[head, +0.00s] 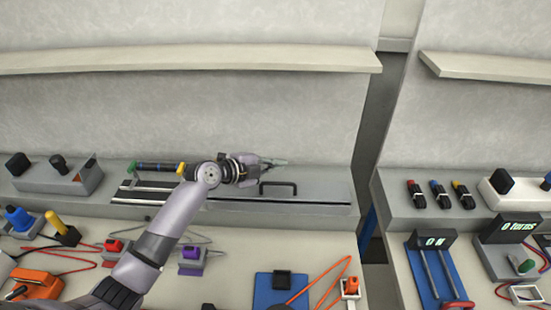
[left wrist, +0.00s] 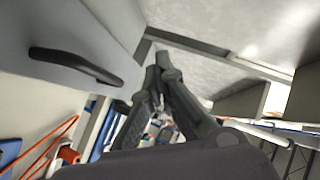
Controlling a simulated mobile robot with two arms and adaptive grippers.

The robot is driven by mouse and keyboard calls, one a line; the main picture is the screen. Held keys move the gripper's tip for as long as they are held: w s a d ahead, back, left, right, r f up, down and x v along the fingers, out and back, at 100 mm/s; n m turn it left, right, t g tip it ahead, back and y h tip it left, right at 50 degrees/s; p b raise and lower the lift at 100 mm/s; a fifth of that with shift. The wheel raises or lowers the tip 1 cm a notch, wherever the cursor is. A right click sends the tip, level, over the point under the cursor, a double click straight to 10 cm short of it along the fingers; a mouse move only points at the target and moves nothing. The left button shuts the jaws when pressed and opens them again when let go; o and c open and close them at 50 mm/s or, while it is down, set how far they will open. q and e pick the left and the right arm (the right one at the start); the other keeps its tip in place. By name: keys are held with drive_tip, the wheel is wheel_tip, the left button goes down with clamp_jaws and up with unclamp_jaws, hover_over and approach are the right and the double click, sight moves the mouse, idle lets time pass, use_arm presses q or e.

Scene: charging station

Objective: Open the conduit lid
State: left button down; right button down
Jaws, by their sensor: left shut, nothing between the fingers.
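The conduit lid (head: 320,187) is a long grey panel along the back of the bench, with a black bar handle (head: 279,187) on it. It looks flat and closed. My left gripper (head: 284,162) is shut and empty, just behind and above the handle, pointing right and apart from it. In the left wrist view the shut fingertips (left wrist: 164,66) show at the centre, with the handle (left wrist: 76,66) to their left on the grey lid (left wrist: 100,25). My right gripper is not in view.
A dark cylinder with green and yellow ends (head: 157,167) lies at the conduit's left. A shelf (head: 190,59) runs along the wall above. Coloured plugs, cables and a blue pad (head: 263,291) occupy the front bench. A gap (head: 375,130) separates the right-hand bench.

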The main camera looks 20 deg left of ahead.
use_arm(q)
drive_tip(key=shift+w+a+f, duration=0.2)
drive_tip(key=shift+w+f, duration=0.1)
drive_tip(key=shift+w, duration=0.15)
drive_tip(key=shift+w+a+f, duration=0.15)
drive_tip(key=shift+w+f, duration=0.1)
drive_tip(key=shift+w, duration=0.2)
drive_tip(key=shift+w+f, duration=0.15)
drive_tip(key=shift+a, duration=0.15)
idle(1.0)
